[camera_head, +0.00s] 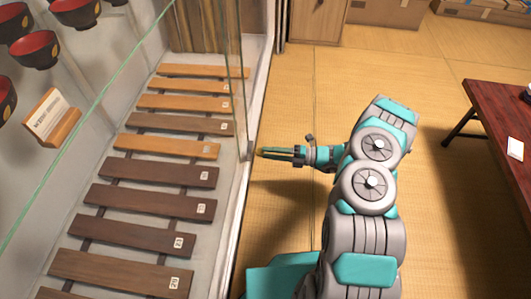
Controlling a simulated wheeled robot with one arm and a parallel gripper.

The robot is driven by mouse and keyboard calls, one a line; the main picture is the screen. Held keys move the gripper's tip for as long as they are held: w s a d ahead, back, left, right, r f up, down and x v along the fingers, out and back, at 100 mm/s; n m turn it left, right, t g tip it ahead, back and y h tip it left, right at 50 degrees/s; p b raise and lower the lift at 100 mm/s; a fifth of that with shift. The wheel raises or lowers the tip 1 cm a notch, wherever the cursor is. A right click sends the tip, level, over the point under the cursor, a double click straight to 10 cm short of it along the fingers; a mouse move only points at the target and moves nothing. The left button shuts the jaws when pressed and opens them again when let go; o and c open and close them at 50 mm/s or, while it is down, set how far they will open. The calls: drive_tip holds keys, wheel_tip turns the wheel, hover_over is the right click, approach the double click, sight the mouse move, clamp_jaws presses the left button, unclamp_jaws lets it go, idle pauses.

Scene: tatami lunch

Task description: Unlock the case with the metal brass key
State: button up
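The glass case (262,70) fills the left side of the head view, with its pale frame edge running from top to bottom. A small metal fitting, perhaps the lock, shows on that edge (250,149). My gripper (268,153) points left at this edge, at about the fitting's height. Its fingers are close together. A small brass-coloured tip, which looks like the key (261,152), sticks out between them. The tip is very near the fitting; I cannot tell whether it touches or is inside.
Inside the case are a wooden-slat xylophone (155,172), red-and-black bowls (37,48) and a label card (50,118). A dark red low table (500,105) stands at the right. Cardboard boxes (385,12) line the back. Tatami floor between is clear.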

drive_tip(key=shift+w+a, duration=0.15)
drive_tip(key=shift+a, duration=0.7)
drive_tip(key=shift+c, duration=0.3)
clamp_jaws()
